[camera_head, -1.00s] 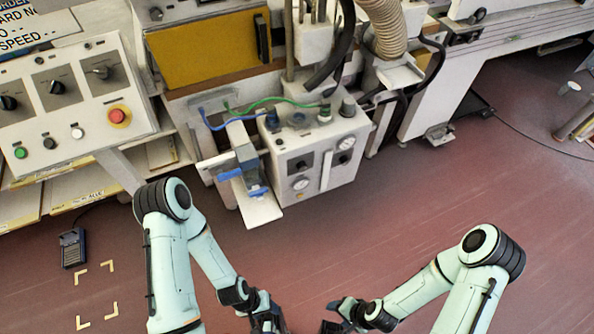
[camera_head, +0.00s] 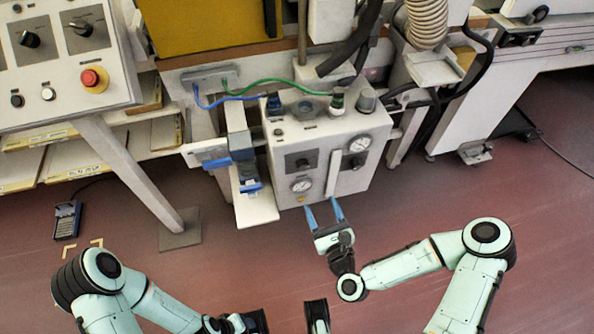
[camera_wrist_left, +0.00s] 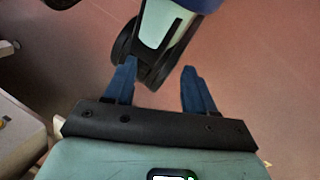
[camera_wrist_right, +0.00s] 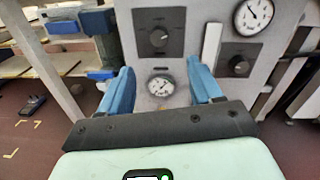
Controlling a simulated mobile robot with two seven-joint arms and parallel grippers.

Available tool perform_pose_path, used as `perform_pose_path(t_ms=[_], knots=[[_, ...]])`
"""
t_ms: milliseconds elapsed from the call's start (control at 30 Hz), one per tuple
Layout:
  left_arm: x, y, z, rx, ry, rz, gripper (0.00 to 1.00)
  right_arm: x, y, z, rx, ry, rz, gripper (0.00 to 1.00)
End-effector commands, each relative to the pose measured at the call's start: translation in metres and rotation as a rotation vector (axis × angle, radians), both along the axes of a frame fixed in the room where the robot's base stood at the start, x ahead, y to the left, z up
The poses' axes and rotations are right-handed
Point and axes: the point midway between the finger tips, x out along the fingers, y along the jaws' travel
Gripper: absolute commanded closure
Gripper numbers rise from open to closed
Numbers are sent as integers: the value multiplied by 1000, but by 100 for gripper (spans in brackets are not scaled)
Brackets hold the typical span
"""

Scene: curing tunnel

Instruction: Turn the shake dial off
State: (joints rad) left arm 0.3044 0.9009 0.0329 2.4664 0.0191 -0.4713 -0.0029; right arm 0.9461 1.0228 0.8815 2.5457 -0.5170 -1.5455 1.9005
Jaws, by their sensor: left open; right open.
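A white control box (camera_head: 330,185) stands at centre with a black dial on a dark plate (camera_head: 302,162). That dial also shows in the right wrist view (camera_wrist_right: 158,38), and a second dial (camera_wrist_right: 238,65) sits lower right beside it. I cannot read which one is the shake dial. My right gripper (camera_head: 324,208) is open and empty, with its blue fingers pointing at the box's lower front. In the right wrist view, the fingers (camera_wrist_right: 162,78) flank a gauge (camera_wrist_right: 161,85) below the first dial. My left gripper (camera_wrist_left: 158,72) is open and empty over the floor.
A panel (camera_head: 60,95) at left carries black knobs and a red mushroom button (camera_head: 93,79); its labels are unreadable. A white bar handle (camera_head: 334,172) stands out from the box right of the first dial. A bracket with blue clamps (camera_head: 243,160) stands left of it.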

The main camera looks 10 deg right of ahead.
Motion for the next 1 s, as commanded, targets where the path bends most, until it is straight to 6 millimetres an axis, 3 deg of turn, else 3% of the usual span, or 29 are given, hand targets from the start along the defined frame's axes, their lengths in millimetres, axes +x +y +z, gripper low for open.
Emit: perform_pose_path(t_ms=[167, 500, 733, 1000], knots=[[18, 9, -19, 22, -46, 21, 45, 8, 0, -3, -5, -1, 1, 36], [74, 37, -58, 95, -193, 82, 45, 31, 4, -4, -6, 0, 5, 36], [86, 43, -64, 111, -228, 94, 45, 82, 9, -1, -4, 0, 3, 36], [70, 47, -81, 114, -172, 95, 45, 122, 13, -2, -4, 2, 5, 36]])
